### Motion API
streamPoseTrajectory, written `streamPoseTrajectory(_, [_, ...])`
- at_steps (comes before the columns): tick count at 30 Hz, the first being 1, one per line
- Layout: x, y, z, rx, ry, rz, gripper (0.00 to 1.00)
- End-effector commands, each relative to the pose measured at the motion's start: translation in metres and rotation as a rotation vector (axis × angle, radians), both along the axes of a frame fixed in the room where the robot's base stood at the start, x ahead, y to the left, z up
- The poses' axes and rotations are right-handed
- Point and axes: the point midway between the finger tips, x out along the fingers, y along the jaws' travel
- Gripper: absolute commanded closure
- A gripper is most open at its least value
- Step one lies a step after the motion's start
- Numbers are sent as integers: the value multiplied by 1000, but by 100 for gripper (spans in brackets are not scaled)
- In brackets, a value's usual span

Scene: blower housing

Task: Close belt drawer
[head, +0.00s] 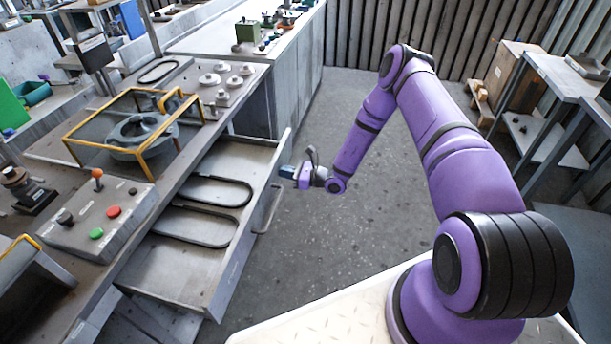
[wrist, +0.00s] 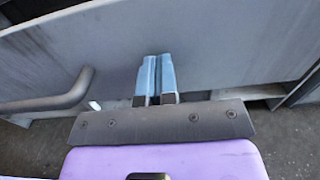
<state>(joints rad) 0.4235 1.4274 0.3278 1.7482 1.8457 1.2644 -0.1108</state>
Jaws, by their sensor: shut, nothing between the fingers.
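The belt drawer (head: 190,264) is pulled out from the grey bench, with black belts (head: 215,190) lying inside it. Its front panel faces right and carries a bar handle (head: 269,208). My gripper (head: 287,172) is at the outer side of the drawer front, near its far end and beyond the handle. In the wrist view the blue fingers (wrist: 157,78) are shut together and point at the drawer front (wrist: 215,50). The handle (wrist: 62,100) is to their left. The fingertips look close to the panel; I cannot tell whether they touch it.
On the bench top are a yellow-framed blower housing (head: 140,130), a button box (head: 98,218) and round metal parts (head: 222,75). A second bench (head: 265,40) stands farther back. The floor (head: 330,240) right of the drawer is clear. Shelving (head: 560,90) stands at the right.

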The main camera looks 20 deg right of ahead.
Motion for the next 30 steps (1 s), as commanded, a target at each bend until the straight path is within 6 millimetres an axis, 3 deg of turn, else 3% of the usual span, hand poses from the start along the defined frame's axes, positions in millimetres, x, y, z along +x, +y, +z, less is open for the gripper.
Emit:
streamPoseTrajectory(18, [98,137,0,1,-1,1,100])
streamPoseTrajectory(24, [121,167,0,1,-1,0,100])
streamPoseTrajectory(30, [133,184,0,-1,-1,0,100])
